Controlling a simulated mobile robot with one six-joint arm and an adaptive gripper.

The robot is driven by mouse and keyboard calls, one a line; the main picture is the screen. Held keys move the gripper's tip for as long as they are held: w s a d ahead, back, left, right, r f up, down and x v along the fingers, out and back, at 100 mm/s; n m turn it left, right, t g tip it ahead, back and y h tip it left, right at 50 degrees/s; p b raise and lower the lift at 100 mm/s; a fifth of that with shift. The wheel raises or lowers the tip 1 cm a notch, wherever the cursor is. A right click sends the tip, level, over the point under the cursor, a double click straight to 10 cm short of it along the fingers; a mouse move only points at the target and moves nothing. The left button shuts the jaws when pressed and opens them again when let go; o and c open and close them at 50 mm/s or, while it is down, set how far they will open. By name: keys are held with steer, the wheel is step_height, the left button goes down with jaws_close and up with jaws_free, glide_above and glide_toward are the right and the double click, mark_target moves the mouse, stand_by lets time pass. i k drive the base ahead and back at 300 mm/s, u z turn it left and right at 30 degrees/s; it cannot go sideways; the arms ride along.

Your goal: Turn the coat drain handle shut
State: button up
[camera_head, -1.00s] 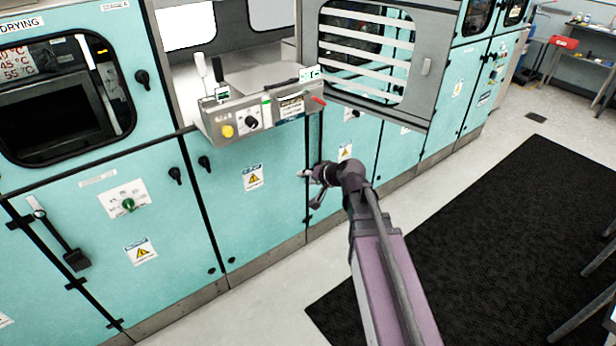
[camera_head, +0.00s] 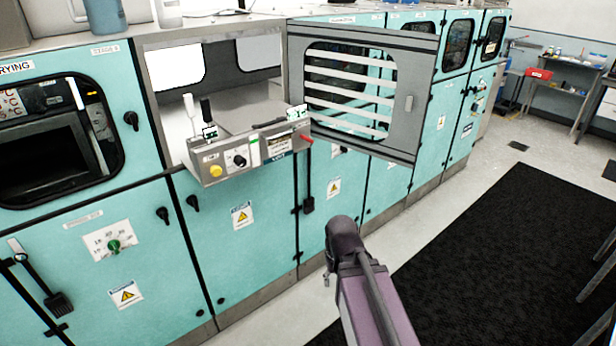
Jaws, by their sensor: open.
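A small red handle (camera_head: 306,138) sticks out at the right end of the steel control panel (camera_head: 230,170) on the teal machine. I cannot read a label naming it as the coat drain handle, nor tell how far it is turned. My gripper (camera_head: 327,273) is low in front of the teal doors, below and to the right of the panel, and apart from it. Only a small dark part of it shows beside the wrist; my own arm hides the rest. It is open, and nothing is seen in it.
A grey slatted window door (camera_head: 413,80) stands open above and right of the panel. Black latches (camera_head: 192,202) stick out from the teal doors. A black mat (camera_head: 500,220) lies on the clear floor to the right. Tables (camera_head: 560,95) stand at the back right.

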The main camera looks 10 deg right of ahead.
mark_target(302, 137)
steer(key=k, duration=1.35)
steer(key=z, duration=0.5)
steer(key=i, duration=1.85)
steer(key=z, duration=0.2)
